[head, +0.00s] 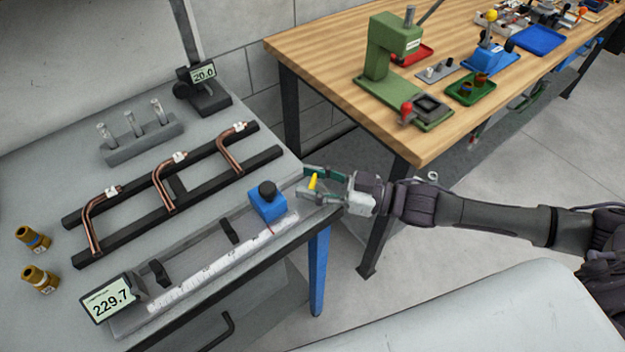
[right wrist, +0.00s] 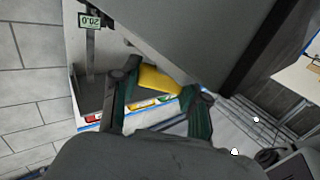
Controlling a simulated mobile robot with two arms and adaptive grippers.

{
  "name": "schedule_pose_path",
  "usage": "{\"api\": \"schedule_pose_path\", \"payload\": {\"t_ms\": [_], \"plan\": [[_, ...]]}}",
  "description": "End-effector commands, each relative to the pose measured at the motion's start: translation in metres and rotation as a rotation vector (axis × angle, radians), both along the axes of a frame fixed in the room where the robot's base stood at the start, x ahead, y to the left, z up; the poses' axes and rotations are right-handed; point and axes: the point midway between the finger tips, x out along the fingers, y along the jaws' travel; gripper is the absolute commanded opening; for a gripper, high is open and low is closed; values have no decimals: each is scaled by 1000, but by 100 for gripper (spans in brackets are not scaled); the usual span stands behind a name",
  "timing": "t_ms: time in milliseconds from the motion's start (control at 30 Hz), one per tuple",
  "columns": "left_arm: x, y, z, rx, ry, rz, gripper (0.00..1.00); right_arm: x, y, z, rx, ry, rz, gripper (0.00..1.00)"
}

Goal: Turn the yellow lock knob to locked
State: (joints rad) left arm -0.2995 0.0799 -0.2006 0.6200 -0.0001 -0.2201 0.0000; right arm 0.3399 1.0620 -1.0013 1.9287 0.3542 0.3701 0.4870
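The yellow lock knob (head: 312,183) is at the right end of the grey measuring fixture (head: 190,262), beside the blue block (head: 268,204) with a black knob on top. My right gripper (head: 304,180) reaches in from the right with its fingers spread, one on each side of the yellow knob. In the right wrist view the yellow knob (right wrist: 158,80) lies between the two green-and-black fingers (right wrist: 160,88). The fingers look apart; whether they touch the knob I cannot tell. My left gripper is not in view.
A display reading 229.7 (head: 109,299) stands at the fixture's left end. Bent copper tubes (head: 165,185) lie on a black rack behind, near a grey pin block (head: 142,140) and a 20.0 gauge (head: 203,88). A wooden bench (head: 330,62) stands behind right.

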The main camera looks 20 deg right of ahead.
Motion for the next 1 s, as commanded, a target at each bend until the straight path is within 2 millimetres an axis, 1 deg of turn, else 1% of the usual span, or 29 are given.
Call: {"api": "schedule_pose_path", "payload": {"t_ms": [33,100,267,467,667,1000], "plan": [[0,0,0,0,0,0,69,0,0,0,0,0,0,19],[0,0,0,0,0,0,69,0,0,0,0,0,1,10],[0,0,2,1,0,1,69,-1,0,0,2,2,-6,10],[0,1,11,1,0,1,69,-1,1,2,5,5,-54,10],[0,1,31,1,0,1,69,-2,1,4,9,10,-158,10],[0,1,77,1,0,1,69,-1,1,6,8,10,-394,10]]}}
